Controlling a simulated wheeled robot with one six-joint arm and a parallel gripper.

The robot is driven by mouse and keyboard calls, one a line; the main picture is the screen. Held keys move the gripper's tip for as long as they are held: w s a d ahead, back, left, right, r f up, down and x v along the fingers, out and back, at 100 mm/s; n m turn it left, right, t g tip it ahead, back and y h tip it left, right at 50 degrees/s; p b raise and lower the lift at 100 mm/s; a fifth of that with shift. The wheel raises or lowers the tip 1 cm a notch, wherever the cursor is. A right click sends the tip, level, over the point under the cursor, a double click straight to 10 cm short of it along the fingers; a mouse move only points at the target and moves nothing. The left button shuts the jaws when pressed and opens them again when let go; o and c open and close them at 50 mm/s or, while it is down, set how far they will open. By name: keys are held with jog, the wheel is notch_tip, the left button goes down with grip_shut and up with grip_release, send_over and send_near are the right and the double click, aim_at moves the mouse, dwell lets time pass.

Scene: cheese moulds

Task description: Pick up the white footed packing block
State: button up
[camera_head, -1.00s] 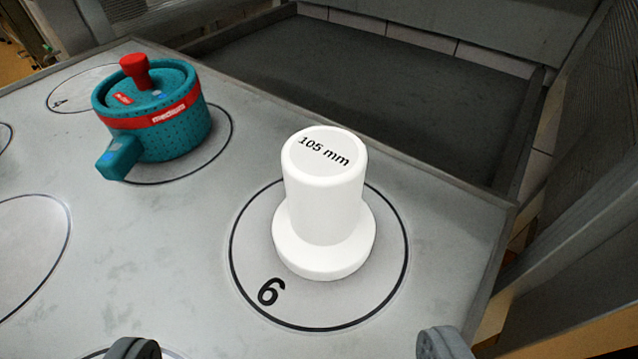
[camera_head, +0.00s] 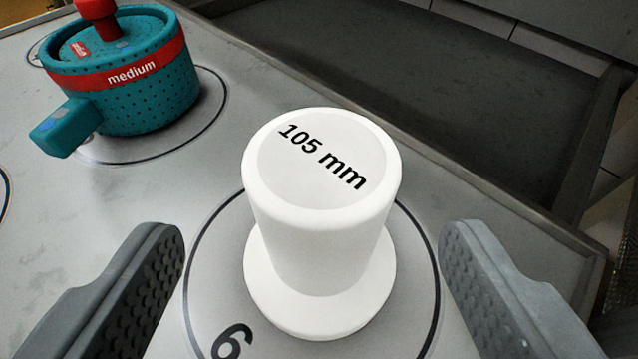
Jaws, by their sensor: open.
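The white footed packing block (camera_head: 322,240) stands upright on the grey table, inside a black ring marked 6. Its top reads "105 mm" and its wide round foot rests on the surface. My gripper (camera_head: 312,240) is open, with one grey textured finger to the left of the block and one to the right. Clear gaps show between both fingers and the block. The block is between the fingers in the picture, but I cannot tell whether they are level with it in depth.
A teal mould (camera_head: 140,95) with a red band reading "medium", a red knob and a side handle stands in another ring at the upper left. The table's (camera_head: 310,75) raised edge runs along the right. A dark recessed tray (camera_head: 440,90) lies beyond it.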

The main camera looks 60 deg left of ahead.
aim_at(321, 153)
jog(key=shift+w+r+x, duration=0.1)
jog(key=shift+r+x, duration=0.1)
jog(key=shift+x, duration=1.6)
jog(key=shift+w+r+x, duration=0.15)
jog(key=shift+x, duration=1.65)
jog(key=c, duration=1.3)
jog(key=shift+r, duration=0.15)
